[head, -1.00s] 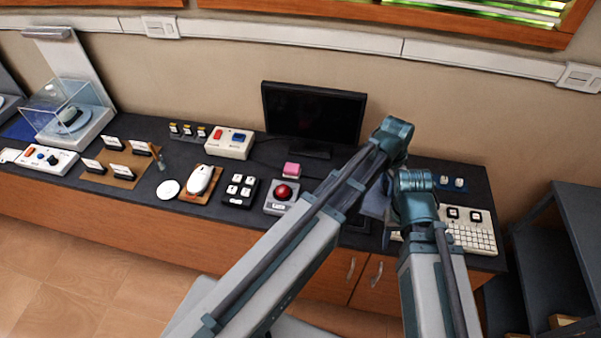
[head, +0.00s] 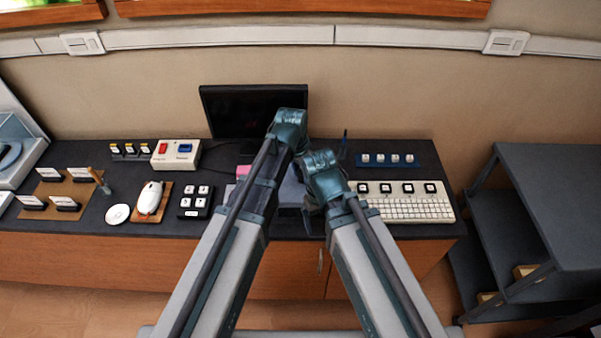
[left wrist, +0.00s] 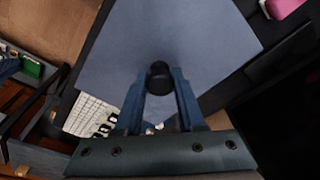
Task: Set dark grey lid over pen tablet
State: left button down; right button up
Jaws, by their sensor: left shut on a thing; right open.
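My left gripper (left wrist: 158,78) is shut on the black knob (left wrist: 158,70) of the dark grey lid (left wrist: 205,38), which looks blue-grey in the left wrist view. The lid (head: 290,193) shows partly between my two arms in the head view, over the worktop. I cannot tell whether it touches anything below. The pen tablet is not clearly seen; the lid and arms cover that area. My right gripper (head: 312,212) is open, low beside the lid's right side, its fingers mostly hidden by its own wrist.
A monitor (head: 245,112) stands behind the lid. A white keyboard (head: 408,205) and a blue switch strip (head: 390,160) lie to the right. A black key block (head: 195,202) and a white mouse (head: 150,198) lie left. A dark shelf unit (head: 560,200) stands right of the counter.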

aim_at(301, 180)
pick_arm(q)
jog(key=shift+f+b, duration=4.15)
jog(key=shift+f, duration=0.35)
jog(key=shift+s+f+b, duration=0.1)
jog(key=shift+f+b, duration=0.8)
grip_release()
jog(key=shift+r, duration=0.1)
jog(key=shift+r+p, duration=3.5)
jog(key=shift+p, duration=0.05)
jog(key=shift+f, duration=0.15)
